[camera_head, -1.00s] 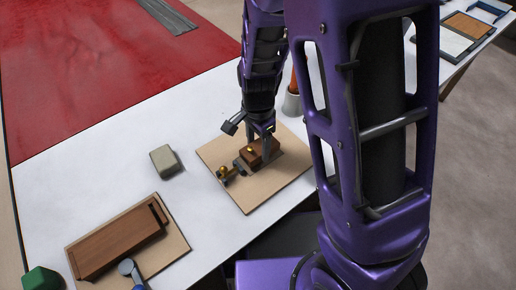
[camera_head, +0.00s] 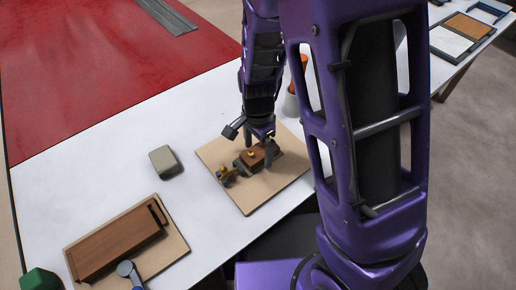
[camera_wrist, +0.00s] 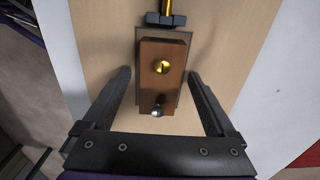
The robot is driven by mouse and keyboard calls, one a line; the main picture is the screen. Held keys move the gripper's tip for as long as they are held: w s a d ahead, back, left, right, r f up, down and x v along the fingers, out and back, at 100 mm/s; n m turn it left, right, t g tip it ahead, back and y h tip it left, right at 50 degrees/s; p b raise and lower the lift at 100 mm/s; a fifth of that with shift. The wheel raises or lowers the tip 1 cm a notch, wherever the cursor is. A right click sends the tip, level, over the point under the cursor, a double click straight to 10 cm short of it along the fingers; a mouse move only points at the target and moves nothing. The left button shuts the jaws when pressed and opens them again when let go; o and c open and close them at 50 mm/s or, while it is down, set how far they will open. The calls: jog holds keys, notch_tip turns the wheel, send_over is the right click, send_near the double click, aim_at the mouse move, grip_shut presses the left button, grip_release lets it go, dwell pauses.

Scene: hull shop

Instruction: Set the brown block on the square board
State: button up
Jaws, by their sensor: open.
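The brown block (camera_head: 253,158), with a brass knob on top, lies on the tan square board (camera_head: 245,200). In the wrist view the block (camera_wrist: 150,92) rests over a thin grey plate (camera_wrist: 184,42) on the board (camera_wrist: 225,60); a small silver ball shows at its near end. My gripper (camera_head: 257,150) is open, pointing down at the block. In the wrist view the fingers of my gripper (camera_wrist: 159,74) stand on either side of the block, with a gap on each side. The block's underside is hidden.
A dark clamp-like fitting with a brass rod (camera_wrist: 168,18) stands at the block's far end. A beige block (camera_head: 163,161) lies left on the white table (camera_head: 100,165). A long brown box (camera_head: 115,240) sits on another board. An orange-topped cup (camera_head: 290,105) stands behind my arm.

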aim_at(258, 152)
notch_tip(258, 152, up, 12)
jog(key=p, duration=0.3)
dwell(0.4)
